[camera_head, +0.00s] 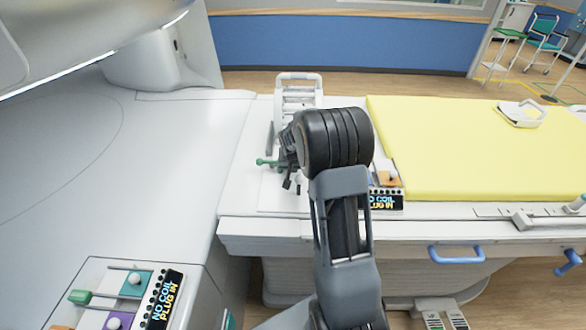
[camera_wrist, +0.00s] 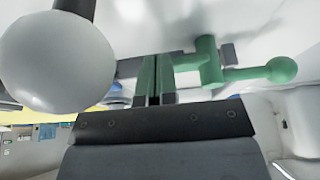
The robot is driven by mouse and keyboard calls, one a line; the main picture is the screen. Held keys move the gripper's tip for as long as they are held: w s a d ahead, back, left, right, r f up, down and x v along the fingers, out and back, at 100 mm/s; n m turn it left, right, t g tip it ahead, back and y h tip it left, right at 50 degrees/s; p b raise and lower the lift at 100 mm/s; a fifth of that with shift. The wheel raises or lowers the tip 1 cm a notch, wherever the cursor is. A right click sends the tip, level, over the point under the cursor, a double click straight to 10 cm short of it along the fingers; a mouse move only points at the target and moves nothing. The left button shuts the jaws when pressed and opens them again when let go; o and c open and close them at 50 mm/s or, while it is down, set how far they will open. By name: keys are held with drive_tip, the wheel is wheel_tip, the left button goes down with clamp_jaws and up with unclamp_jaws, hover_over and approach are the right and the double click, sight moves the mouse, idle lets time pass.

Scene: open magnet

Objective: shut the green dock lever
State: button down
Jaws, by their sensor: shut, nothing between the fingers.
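The green dock lever (camera_head: 270,162) lies on the white dock plate, its round knob pointing left in the head view. In the wrist view the lever (camera_wrist: 278,70) is a green post with an arm and ball knob to the right. My gripper (camera_head: 287,185) is close beside the lever, just right of its knob in the head view, partly hidden by my wrist. In the wrist view my gripper (camera_wrist: 154,80) is shut and empty, left of the green post. Whether it touches the lever I cannot tell.
A white ball (camera_wrist: 55,62) looms close at the left of the wrist view. A white rail frame (camera_head: 298,88) stands behind my wrist. The yellow-topped table (camera_head: 480,150) lies to the right. A coil panel (camera_head: 125,290) is at the lower left.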

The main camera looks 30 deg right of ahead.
drive_tip(key=shift+w+d+b, duration=0.65)
drive_tip(key=shift+d+b, duration=0.05)
drive_tip(key=shift+b, duration=0.35)
drive_tip(key=shift+w+d+b, duration=0.4)
drive_tip(key=shift+w+b, duration=0.1)
drive_tip(key=shift+w, duration=0.05)
idle(0.6)
drive_tip(key=shift+r, duration=0.1)
drive_tip(key=d+p+v, duration=0.1)
drive_tip(key=p+v, duration=0.4)
drive_tip(key=v, duration=0.4)
drive_tip(key=shift+s+d+r, duration=0.4)
drive_tip(key=shift+r, duration=0.05)
